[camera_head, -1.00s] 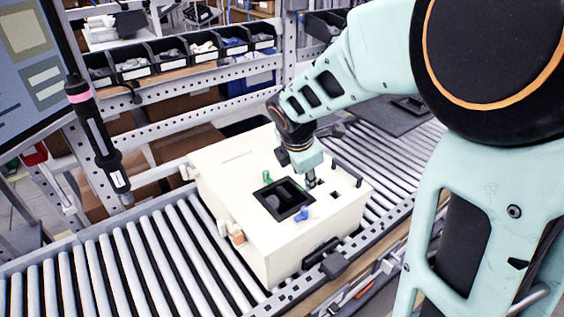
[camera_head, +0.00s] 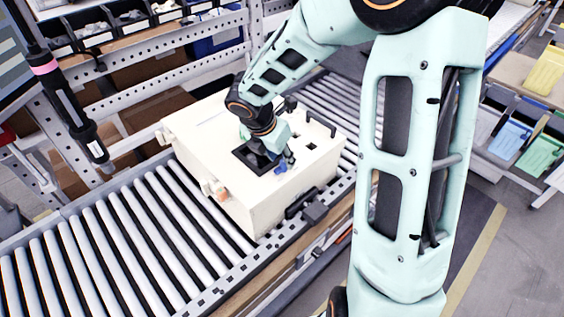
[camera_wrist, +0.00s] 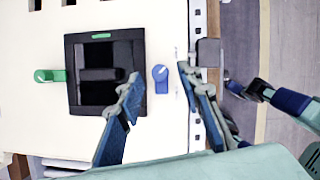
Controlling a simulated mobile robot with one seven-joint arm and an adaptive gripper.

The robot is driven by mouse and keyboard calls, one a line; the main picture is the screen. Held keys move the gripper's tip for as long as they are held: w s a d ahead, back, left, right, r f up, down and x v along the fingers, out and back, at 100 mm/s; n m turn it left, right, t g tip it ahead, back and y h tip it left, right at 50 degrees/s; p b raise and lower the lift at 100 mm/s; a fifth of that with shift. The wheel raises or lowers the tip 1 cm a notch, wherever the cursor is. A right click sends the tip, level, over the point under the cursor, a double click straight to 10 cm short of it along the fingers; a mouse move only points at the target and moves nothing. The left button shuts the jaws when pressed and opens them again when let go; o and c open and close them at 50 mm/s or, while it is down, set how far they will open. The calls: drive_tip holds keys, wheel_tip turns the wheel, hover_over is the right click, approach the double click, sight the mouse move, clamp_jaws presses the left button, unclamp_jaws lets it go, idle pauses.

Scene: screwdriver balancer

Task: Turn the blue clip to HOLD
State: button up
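The blue clip (camera_wrist: 161,78) sits on the cream box (camera_head: 215,165), beside the right edge of a black-framed opening (camera_wrist: 70,95) in the wrist view. Its round head with a white mark points up in that view and its tab points down. In the head view the blue clip (camera_head: 281,168) shows close to my gripper (camera_head: 288,158). In the wrist view my gripper (camera_wrist: 158,82) is open, with one fingertip on each side of the clip. I cannot tell whether either finger touches it. No lettering for HOLD is readable.
A green clip (camera_wrist: 49,75) sits on the opposite side of the opening. The box rests on a roller conveyor (camera_head: 120,240). A hanging screwdriver (camera_head: 70,105) is at the left. Bins stand on the rack behind.

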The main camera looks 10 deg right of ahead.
sight(280, 168)
drive_tip(key=shift+x, duration=1.25)
drive_tip(key=shift+c, duration=0.6)
clamp_jaws()
